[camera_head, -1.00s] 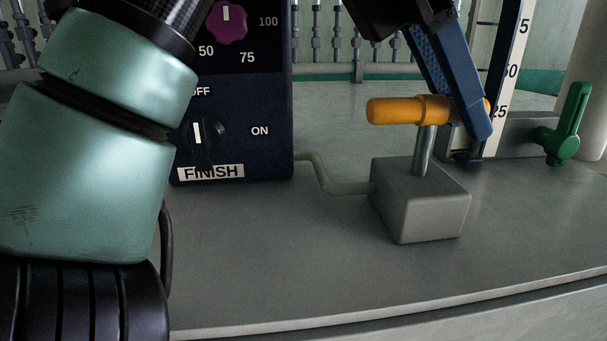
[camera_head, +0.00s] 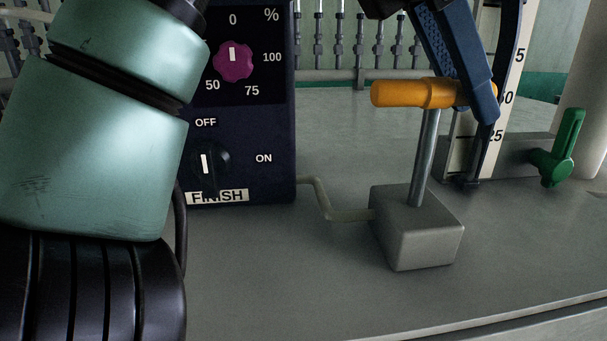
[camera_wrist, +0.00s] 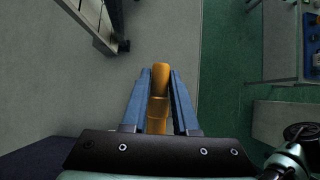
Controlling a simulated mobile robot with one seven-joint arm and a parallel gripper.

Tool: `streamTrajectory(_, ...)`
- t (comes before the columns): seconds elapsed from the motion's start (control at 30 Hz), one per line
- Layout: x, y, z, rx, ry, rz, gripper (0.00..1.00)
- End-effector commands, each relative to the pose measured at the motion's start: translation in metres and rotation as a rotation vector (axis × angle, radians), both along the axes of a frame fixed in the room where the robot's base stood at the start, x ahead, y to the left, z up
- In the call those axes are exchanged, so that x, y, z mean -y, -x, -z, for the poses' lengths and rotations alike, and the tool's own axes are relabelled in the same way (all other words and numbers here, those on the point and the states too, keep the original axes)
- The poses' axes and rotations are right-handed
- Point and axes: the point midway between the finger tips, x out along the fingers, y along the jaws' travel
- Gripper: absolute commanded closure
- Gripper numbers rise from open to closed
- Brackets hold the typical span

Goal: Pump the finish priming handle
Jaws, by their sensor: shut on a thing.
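The finish priming handle is an orange T-grip (camera_head: 400,94) on a steel rod (camera_head: 426,150) that rises from a grey block (camera_head: 417,240) on the bench. The rod shows a long length and leans slightly right at the top. My gripper (camera_head: 485,105) has its blue fingers shut on the right part of the orange grip. In the wrist view the orange grip (camera_wrist: 160,78) lies between both blue fingers of my gripper (camera_wrist: 159,75). The far finger is mostly hidden in the head view.
A dark panel labelled FINISH (camera_head: 245,130) stands left, with a purple knob (camera_head: 232,61) and a black OFF/ON switch (camera_head: 208,163). A thin pipe (camera_head: 325,200) joins it to the block. A marked gauge (camera_head: 510,70) and green valve handle (camera_head: 564,150) stand right. The front bench top is clear.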

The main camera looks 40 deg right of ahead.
Motion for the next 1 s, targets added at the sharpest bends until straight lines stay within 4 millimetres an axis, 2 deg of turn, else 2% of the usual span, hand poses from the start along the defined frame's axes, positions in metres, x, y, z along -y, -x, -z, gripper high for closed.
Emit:
streamTrajectory(0.5,0.000,-0.001,0.048,-0.002,-0.001,-0.001,1.00)
streamTrajectory(0.7,0.000,-0.001,0.044,-0.001,-0.002,-0.001,1.00)
streamTrajectory(0.73,0.000,-0.001,0.044,-0.001,-0.002,-0.001,0.69)
streamTrajectory(0.87,0.000,0.000,0.044,-0.002,-0.001,-0.001,0.45)
streamTrajectory(0.9,0.000,0.000,0.044,-0.002,-0.001,-0.001,0.43)
streamTrajectory(1.0,0.000,0.000,0.044,-0.001,-0.001,0.000,0.43)
